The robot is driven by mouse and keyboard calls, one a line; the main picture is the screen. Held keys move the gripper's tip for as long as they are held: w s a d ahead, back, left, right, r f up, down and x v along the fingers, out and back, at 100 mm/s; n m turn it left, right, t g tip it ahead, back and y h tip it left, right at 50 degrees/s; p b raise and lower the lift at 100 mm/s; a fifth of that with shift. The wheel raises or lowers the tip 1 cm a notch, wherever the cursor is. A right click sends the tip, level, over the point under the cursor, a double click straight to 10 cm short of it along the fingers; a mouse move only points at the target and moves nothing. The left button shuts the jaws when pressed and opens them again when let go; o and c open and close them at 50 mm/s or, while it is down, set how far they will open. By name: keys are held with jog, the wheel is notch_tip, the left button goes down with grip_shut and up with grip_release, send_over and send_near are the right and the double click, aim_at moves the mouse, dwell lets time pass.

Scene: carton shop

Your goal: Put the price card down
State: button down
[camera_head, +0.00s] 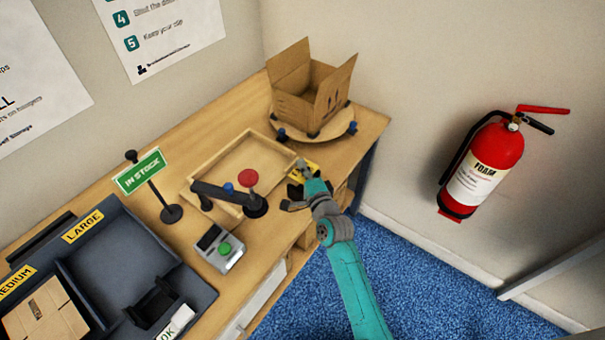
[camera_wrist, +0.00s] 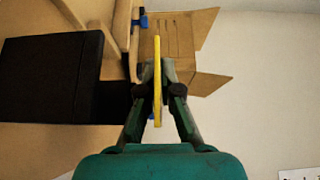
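The price card (camera_wrist: 157,72) is yellow and shows edge-on between my gripper's fingers in the wrist view. My gripper (camera_wrist: 158,92) is closed with a finger on each side of the card. In the head view, my gripper (camera_head: 298,183) is over the right front part of the wooden bench (camera_head: 215,125).
An open carton (camera_head: 311,90) stands on a round turntable (camera_head: 345,131) behind my gripper. A shallow wooden tray (camera_head: 206,172), a red-topped device (camera_head: 249,179), an IN STOCK sign (camera_head: 140,171) and a green-button device (camera_head: 220,248) lie left. A fire extinguisher (camera_head: 487,165) hangs right.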

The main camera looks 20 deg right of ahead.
jog(key=shift+f, duration=1.55)
jog(key=shift+f, duration=0.3)
jog(key=c, duration=1.3)
grip_release()
jog(key=shift+r, duration=0.1)
jog(key=shift+r, duration=0.15)
jog(key=s, duration=1.2)
jog(key=shift+d+r, duration=0.15)
jog(key=shift+d, duration=0.2)
